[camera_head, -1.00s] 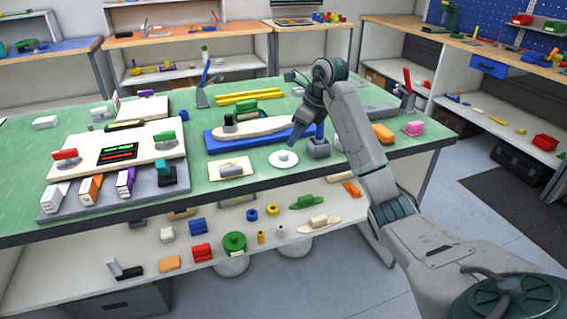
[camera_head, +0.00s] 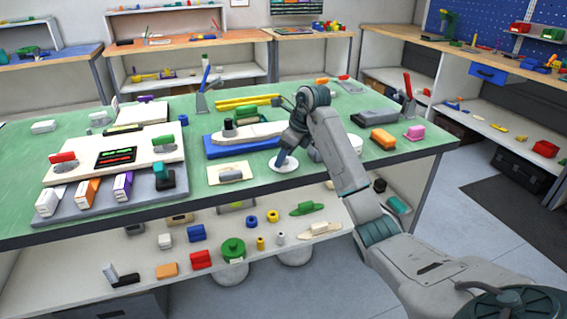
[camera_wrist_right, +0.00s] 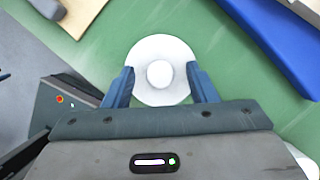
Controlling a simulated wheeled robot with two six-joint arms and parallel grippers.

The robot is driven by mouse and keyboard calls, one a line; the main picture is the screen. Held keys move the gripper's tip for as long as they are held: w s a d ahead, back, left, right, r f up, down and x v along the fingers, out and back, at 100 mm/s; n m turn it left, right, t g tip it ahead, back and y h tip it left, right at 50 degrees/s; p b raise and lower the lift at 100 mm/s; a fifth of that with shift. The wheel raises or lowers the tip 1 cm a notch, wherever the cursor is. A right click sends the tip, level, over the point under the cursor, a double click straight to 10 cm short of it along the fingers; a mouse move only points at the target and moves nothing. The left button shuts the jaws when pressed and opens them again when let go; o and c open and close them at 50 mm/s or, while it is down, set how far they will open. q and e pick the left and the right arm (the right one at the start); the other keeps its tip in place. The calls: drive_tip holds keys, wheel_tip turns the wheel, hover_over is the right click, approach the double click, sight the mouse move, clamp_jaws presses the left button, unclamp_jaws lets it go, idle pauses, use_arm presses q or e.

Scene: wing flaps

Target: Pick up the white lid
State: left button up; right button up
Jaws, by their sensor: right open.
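The white lid (camera_head: 284,168) is a round disc with a raised round knob in its middle, lying on the green tabletop. In the right wrist view the lid (camera_wrist_right: 160,48) lies ahead of and between the two blue fingers. My right gripper (camera_head: 284,158) is at the lid and partly hides it in the head view. In the wrist view the right gripper (camera_wrist_right: 161,86) is open, with a finger on either side of the lid's near part. I cannot tell how high the fingertips are above the table. My left gripper is not in view.
A blue tray (camera_head: 216,152) with a white wing-like part lies behind the lid. A pale board with a grey piece (camera_head: 230,172) lies to its left.

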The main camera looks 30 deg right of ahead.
drive_tip(key=c, duration=1.1)
drive_tip(key=shift+o, duration=0.2)
